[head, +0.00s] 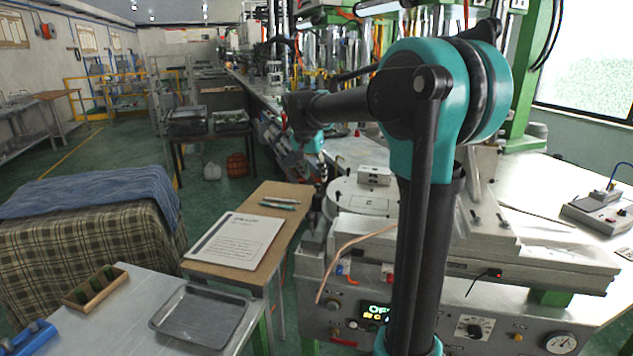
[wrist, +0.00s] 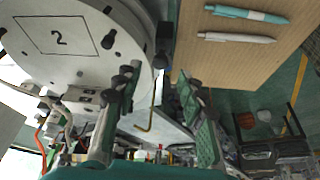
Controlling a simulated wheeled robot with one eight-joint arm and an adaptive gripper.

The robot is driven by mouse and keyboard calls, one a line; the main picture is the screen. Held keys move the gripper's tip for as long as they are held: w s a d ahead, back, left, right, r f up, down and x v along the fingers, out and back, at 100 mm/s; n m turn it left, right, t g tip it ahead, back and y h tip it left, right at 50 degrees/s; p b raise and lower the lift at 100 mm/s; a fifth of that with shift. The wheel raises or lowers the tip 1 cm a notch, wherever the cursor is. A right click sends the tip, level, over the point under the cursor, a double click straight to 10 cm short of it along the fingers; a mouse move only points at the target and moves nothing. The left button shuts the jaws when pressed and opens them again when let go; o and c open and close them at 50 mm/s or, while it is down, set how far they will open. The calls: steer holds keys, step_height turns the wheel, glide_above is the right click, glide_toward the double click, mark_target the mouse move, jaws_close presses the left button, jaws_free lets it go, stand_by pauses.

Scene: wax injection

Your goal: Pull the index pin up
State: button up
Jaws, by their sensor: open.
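The index pin (wrist: 162,38) looks like a small black upright knob at the rim of the round plate (wrist: 60,45), which carries a framed number 2. It shows in the wrist view, top centre. My gripper (wrist: 158,84) is open, with one finger on each side of the picture's middle. The pin lies beyond the fingertips, roughly in line with the gap between them, and nothing is held. I cannot tell how far apart they are in depth. In the head view the round plate (head: 352,199) shows on the machine, but my arm hides much of that area.
A wooden board (head: 268,215) with a paper sheet (head: 237,240) and pens (head: 280,203) lies close left of the plate. A bent brass-coloured rod (wrist: 150,115) shows between the fingers in the wrist view. A metal tray (head: 200,316) stands at front left.

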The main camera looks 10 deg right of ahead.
mark_target(318, 184)
steer(key=shift+x, duration=1.9)
steer(key=shift+c, duration=0.3)
jaws_close()
